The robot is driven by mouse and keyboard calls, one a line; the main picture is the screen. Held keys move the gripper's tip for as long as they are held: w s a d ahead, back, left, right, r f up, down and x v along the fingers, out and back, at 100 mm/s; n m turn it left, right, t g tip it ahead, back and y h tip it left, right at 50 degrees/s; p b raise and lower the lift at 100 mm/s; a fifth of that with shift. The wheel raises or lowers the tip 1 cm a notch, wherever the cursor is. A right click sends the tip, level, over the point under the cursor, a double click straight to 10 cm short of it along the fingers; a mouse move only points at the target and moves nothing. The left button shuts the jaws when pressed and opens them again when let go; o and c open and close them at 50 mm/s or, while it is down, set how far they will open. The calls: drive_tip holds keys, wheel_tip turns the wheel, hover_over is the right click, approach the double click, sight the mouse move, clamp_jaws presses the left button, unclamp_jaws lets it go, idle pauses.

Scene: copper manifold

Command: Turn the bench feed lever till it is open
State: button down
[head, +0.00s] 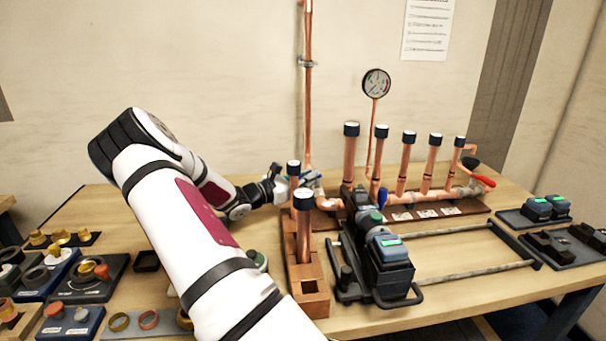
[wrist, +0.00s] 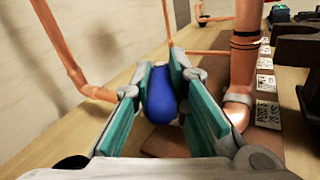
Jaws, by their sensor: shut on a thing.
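A blue lever handle (wrist: 161,97) sits between the two teal pads of my gripper (wrist: 161,72) in the wrist view. The pads are shut on it from both sides. In the head view my gripper (head: 309,179) is at the foot of the vertical copper feed pipe (head: 308,110), at the left end of the copper manifold (head: 445,192). There the lever is hidden by the gripper and a capped copper tube. The valve body under the lever cannot be made out clearly.
Capped copper tubes stand in a brown block (head: 312,290) close in front of my gripper. A black tool (head: 385,262) on rails (head: 470,270) lies to the right. The manifold carries a pressure gauge (head: 376,83) and a red lever (head: 484,181). Fittings fill trays at left.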

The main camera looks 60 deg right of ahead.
idle(0.4)
drive_tip(key=c, duration=1.6)
unclamp_jaws()
drive_tip(key=shift+o, duration=0.2)
drive_tip(key=v, duration=1.2)
drive_tip(key=shift+s, duration=0.1)
drive_tip(key=shift+c, duration=0.5)
